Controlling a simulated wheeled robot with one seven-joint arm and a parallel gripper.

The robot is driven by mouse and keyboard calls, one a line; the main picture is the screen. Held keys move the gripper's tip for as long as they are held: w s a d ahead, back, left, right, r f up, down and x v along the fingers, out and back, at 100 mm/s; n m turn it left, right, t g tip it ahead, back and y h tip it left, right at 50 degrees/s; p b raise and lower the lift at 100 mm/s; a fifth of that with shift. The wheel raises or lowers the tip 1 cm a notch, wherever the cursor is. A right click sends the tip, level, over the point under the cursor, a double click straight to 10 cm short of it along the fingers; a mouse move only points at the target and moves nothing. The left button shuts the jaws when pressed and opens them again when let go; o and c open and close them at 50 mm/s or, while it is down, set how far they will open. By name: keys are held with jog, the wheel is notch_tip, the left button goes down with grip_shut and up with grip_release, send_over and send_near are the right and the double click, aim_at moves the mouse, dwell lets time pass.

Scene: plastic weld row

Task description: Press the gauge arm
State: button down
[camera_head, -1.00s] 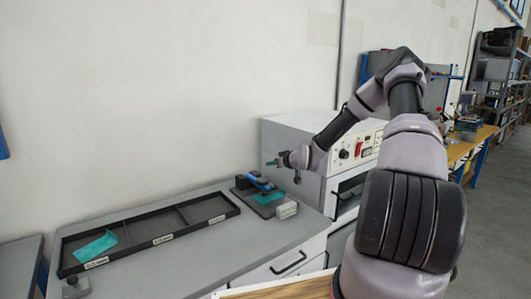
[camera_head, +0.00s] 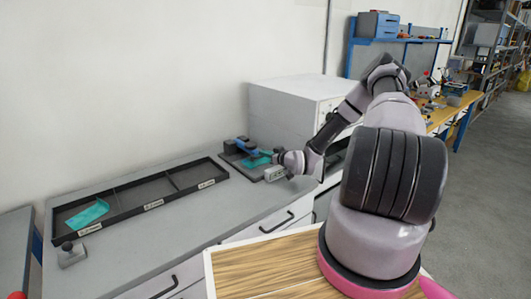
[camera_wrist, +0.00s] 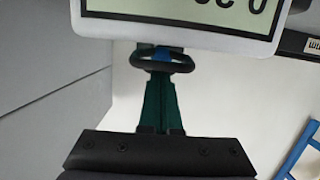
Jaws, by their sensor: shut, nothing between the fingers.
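The gauge (camera_head: 250,152) stands near the back right of the grey bench, with a dark base, a blue arm (camera_head: 246,145) and a grey box at its front. A teal plastic piece (camera_head: 256,161) lies on its base. My gripper (camera_wrist: 160,100) has green fingers, shut and empty. In the wrist view the tips are at a dark ring (camera_wrist: 160,63) with a blue part (camera_wrist: 162,54) behind it; I cannot tell whether they touch. A display with cut-off dark digits (camera_wrist: 180,12) shows above them. In the head view the gripper is just right of the gauge, fingertips hard to make out.
A black divided tray (camera_head: 150,205) with labels lies on the bench to the left. Another teal piece (camera_head: 88,214) is in its left compartment. A small grey block (camera_head: 71,252) stands at the front left. A white cabinet (camera_head: 290,105) is close behind my arm.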

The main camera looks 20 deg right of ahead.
jog(key=shift+s+f, duration=0.4)
jog(key=shift+f, duration=0.4)
jog(key=shift+s+f, duration=0.4)
jog(key=shift+f, duration=0.4)
jog(key=shift+s+d, duration=0.15)
jog(key=shift+s, duration=0.05)
jog(key=s+d+r, duration=0.3)
jog(key=s+r, duration=0.2)
jog(key=s, duration=0.3)
jog(key=shift+d+r, duration=0.2)
jog(key=shift+d, duration=0.1)
jog(key=shift+w+r, duration=0.1)
jog(key=shift+w, duration=0.05)
